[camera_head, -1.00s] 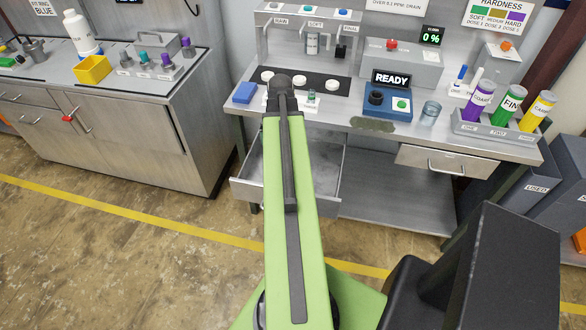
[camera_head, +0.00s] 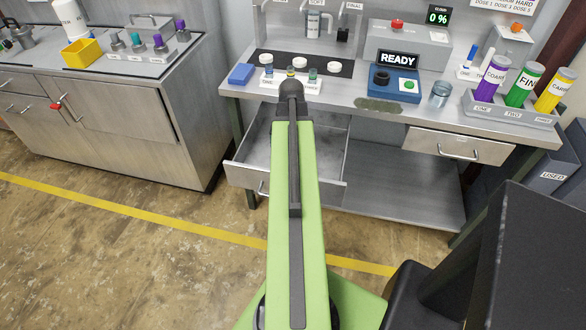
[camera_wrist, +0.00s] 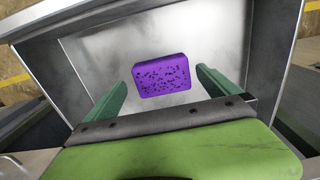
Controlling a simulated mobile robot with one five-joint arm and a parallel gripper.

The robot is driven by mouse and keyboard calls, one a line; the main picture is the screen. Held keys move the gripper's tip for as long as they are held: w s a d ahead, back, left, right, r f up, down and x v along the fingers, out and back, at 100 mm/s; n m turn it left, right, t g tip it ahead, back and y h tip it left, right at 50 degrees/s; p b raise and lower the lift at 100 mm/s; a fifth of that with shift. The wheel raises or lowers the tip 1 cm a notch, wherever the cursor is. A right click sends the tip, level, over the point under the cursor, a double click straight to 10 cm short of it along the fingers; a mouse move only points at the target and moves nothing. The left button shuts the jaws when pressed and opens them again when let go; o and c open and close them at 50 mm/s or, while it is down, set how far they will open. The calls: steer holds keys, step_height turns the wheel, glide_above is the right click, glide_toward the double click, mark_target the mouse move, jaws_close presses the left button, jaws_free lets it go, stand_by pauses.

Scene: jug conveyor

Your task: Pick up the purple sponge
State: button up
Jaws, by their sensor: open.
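The purple sponge (camera_wrist: 162,76) is a block with dark pores, lying inside an open metal drawer (camera_wrist: 72,66) in the wrist view. My gripper (camera_wrist: 164,83) is open, with its two green fingers apart to the left and right of the sponge's near part. The fingers do not appear to touch it, and I cannot tell their exact height above it. In the head view the open drawer (camera_head: 233,168) is under the workbench, and my arm hides part of it. The sponge and my gripper are hidden in the head view.
The steel workbench (camera_head: 330,98) above the drawer bears a blue sponge-like block (camera_head: 241,74), a READY device (camera_head: 395,80), a glass beaker (camera_head: 440,93) and several bottles. A closed drawer (camera_head: 445,145) is to the right. The drawer walls stand close around my fingers.

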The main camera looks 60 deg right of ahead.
steer(key=shift+f, duration=0.25)
steer(key=f+b, duration=0.5)
steer(key=shift+w+d+f, duration=0.15)
steer(key=shift+w+f, duration=0.05)
steer(key=shift+r, duration=0.2)
steer(key=c, duration=1.2)
step_height(320, 180, up, 5)
steer(key=p, duration=0.5)
steer(key=shift+f, duration=0.2)
steer(key=s+d+r+p, duration=0.5)
steer(key=s+r+p, duration=0.1)
steer(key=s, duration=0.4)
steer(key=shift+s+d+r, duration=0.15)
steer(key=shift+s+r, duration=0.05)
steer(key=shift+s, duration=0.05)
